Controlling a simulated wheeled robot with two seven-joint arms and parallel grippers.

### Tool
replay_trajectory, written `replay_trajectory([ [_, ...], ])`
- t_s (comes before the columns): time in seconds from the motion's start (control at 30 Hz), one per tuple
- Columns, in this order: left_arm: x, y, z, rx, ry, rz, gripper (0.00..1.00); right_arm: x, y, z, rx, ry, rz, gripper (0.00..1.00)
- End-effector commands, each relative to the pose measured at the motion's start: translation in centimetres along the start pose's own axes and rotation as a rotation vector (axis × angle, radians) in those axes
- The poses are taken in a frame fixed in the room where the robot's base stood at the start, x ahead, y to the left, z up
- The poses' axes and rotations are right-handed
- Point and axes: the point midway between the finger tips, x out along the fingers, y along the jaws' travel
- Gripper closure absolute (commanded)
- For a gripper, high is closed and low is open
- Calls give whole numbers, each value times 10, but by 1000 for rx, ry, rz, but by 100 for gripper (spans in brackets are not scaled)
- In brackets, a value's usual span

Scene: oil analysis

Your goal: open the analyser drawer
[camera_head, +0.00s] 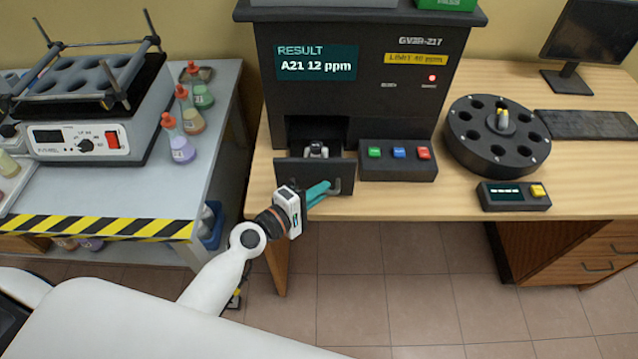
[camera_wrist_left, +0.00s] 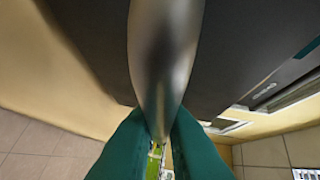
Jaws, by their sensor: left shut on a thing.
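The black analyser (camera_head: 390,90) stands on the wooden desk, its screen reading "RESULT A21 12 ppm". Its drawer (camera_head: 300,175) is pulled out at the lower left, and a small metallic and dark item (camera_head: 317,149) shows inside behind the drawer front. My left gripper (camera_head: 322,190) has its teal fingers at the drawer's handle (camera_head: 336,187) and is shut on it. In the left wrist view the metal handle (camera_wrist_left: 165,60) runs between the teal fingers (camera_wrist_left: 160,140). My right gripper is not in view.
A button panel (camera_head: 398,160) sits right of the drawer. A round black carousel (camera_head: 495,135) and a small display box (camera_head: 513,195) stand farther right. The left bench holds a shaker (camera_head: 90,115) and several bottles (camera_head: 182,148). A gap separates bench and desk.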

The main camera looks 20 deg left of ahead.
Motion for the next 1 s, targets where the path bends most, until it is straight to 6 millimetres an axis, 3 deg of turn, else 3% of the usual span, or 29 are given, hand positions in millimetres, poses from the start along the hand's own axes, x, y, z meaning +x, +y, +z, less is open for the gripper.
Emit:
replay_trajectory([
  [0.1,0,0,0,1,0,1,100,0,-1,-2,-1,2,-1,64],
  [0.13,0,0,0,1,0,1,84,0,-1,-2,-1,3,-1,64],
  [0.23,0,0,0,1,0,1,68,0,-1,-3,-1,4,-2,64],
  [0.63,-8,1,1,1,-1,1,67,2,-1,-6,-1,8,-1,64],
  [1.0,-81,4,1,4,1,4,67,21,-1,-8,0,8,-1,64],
])
